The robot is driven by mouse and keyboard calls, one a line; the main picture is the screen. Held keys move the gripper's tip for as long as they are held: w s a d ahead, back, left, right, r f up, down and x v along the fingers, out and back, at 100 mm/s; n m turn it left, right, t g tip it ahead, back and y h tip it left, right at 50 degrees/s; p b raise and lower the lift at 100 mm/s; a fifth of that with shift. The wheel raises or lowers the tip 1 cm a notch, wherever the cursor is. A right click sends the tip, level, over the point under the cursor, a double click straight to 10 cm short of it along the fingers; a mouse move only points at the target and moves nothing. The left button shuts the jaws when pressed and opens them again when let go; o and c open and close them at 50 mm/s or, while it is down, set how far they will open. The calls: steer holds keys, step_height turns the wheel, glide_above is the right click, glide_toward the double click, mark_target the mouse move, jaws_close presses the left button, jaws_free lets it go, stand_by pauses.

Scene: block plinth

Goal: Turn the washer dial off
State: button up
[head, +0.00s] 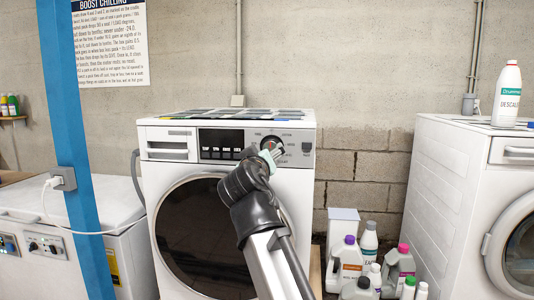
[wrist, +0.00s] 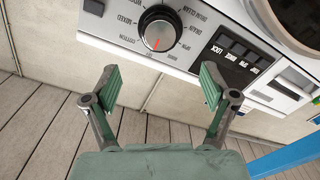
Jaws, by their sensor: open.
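The washer (head: 228,190) is white with a round dark door, and its dial sits at the upper right of its front. In the wrist view the dial (wrist: 160,32) is a black ring with a silver face and a red mark pointing down in the picture. Printed labels surround it; the one by the mark is too small to read. My gripper (wrist: 158,75) is open and empty, its green-padded fingers spread apart below the dial in that view, not seen to touch it. In the head view my gripper (head: 272,154) is in front of the dial and partly hides it.
A black display with buttons (wrist: 238,55) is beside the dial. Several bottles (head: 369,242) stand on the floor right of the washer. Another white machine (head: 445,200) is at the right. A blue post (head: 66,120) and white chest (head: 75,220) are at the left.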

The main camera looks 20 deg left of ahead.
steer(key=shift+v, duration=0.95)
